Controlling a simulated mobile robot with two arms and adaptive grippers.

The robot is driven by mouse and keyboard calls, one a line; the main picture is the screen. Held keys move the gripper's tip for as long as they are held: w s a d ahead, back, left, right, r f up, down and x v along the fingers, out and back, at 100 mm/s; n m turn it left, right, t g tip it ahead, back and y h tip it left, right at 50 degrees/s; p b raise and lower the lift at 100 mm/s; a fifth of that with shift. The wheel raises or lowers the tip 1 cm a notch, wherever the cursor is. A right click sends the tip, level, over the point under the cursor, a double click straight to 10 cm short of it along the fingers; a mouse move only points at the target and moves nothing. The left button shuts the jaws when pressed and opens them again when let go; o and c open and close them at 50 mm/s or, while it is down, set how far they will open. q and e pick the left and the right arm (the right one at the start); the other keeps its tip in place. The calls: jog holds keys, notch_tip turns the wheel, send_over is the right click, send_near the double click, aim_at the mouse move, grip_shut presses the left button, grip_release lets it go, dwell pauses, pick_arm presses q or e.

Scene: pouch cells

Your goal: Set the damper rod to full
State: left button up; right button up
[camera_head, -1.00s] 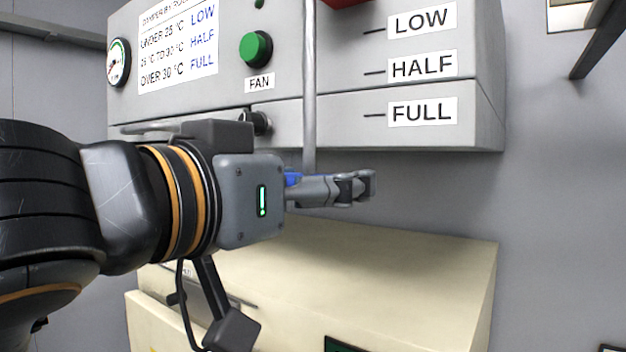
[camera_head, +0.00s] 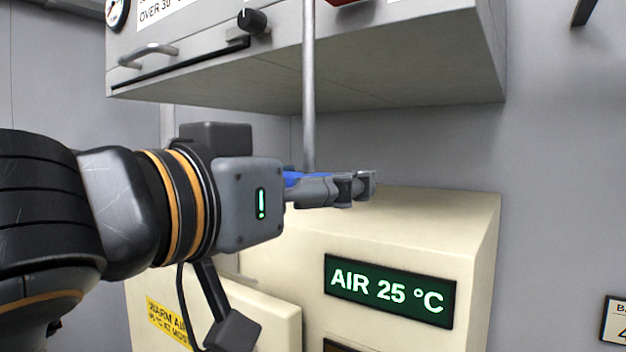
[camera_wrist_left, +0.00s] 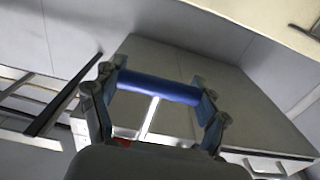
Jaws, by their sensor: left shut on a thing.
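The damper rod (camera_head: 309,95) is a thin grey vertical rod that hangs below the grey control box. Its lower end meets a blue handle (camera_head: 292,179), which also shows as a blue bar in the left wrist view (camera_wrist_left: 158,87). My left gripper (camera_head: 345,188) is shut on the blue handle, one finger at each end of it. A red piece (camera_head: 343,2) is cut off at the top edge, beside the rod. The level labels are out of view now. My right gripper is not in view.
The control box (camera_head: 400,65) overhangs above my gripper, with a black knob (camera_head: 252,20) and a metal handle (camera_head: 148,54). A cream cabinet (camera_head: 470,225) stands below, close under the gripper. Its green display (camera_head: 390,290) reads AIR 25 °C. Right of the gripper is open.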

pick_arm(q)
jog(key=o, duration=1.7)
jog(key=shift+w+f, duration=0.1)
jog(key=shift+f, duration=0.15)
jog(key=shift+s+a+r, duration=0.1)
jog(key=shift+s+a, duration=0.1)
jog(key=shift+s, duration=0.15)
jog(key=v, duration=1.1)
jog(key=shift+s+a, duration=0.15)
